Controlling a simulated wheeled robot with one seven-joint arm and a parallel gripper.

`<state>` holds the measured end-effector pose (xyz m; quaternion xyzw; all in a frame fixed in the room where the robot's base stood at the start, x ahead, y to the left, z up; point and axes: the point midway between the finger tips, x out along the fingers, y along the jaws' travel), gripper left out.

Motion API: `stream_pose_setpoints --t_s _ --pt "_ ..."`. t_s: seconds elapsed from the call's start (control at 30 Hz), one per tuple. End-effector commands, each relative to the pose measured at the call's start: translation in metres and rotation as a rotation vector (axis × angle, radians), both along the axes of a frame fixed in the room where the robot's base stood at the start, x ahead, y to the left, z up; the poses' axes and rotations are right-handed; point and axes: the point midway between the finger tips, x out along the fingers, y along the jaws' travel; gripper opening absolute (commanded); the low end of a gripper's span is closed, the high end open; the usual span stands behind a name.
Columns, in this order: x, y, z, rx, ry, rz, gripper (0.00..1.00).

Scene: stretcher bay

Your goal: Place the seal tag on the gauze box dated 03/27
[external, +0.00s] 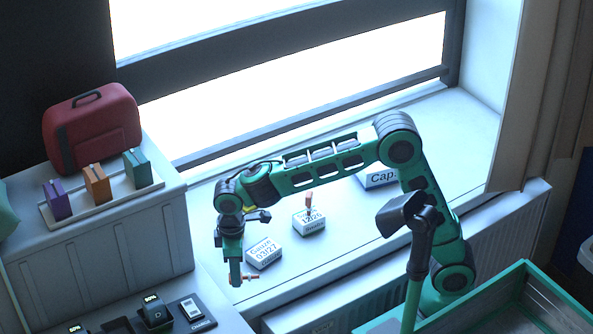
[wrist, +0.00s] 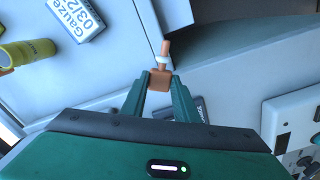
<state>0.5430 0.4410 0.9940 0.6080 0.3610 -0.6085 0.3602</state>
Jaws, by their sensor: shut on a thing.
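My gripper (external: 238,281) is shut on an orange seal tag (wrist: 160,80) with a pale collar and a narrow stem; fingertips and tag also show in the external view. The gauze box dated 03/27 (external: 265,254) is a small white-topped box on the sill, just right of and behind my gripper. It also shows, partly cut off, at the top left of the wrist view (wrist: 78,18). The tag is apart from this box. A second gauze box (external: 309,223), which seems dated 12/26, stands behind it to the right with an orange upright piece (external: 309,203) on top.
A box marked "Cap" (external: 379,181) sits farther back, partly behind my arm. A yellow cylinder (wrist: 27,53) lies near the 03/27 box. At left are a red case (external: 92,128) and a tray with three small coloured cases (external: 97,189). Small devices (external: 155,311) sit lower left.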

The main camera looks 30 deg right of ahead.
Motion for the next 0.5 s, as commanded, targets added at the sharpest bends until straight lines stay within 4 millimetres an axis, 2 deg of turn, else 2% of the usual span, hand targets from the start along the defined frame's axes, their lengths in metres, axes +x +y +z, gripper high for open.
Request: stream_pose_setpoints --t_s 0.13,0.27,0.37,0.5 --pt "-0.014 0.007 0.009 0.0 0.0 0.0 0.03" --pt "-0.009 0.009 0.008 0.011 -0.007 -0.056 0.03" --pt "0.011 0.009 -0.001 0.035 -0.025 -0.173 0.03" --pt "0.062 0.002 -0.017 0.096 -0.088 -0.453 0.03"
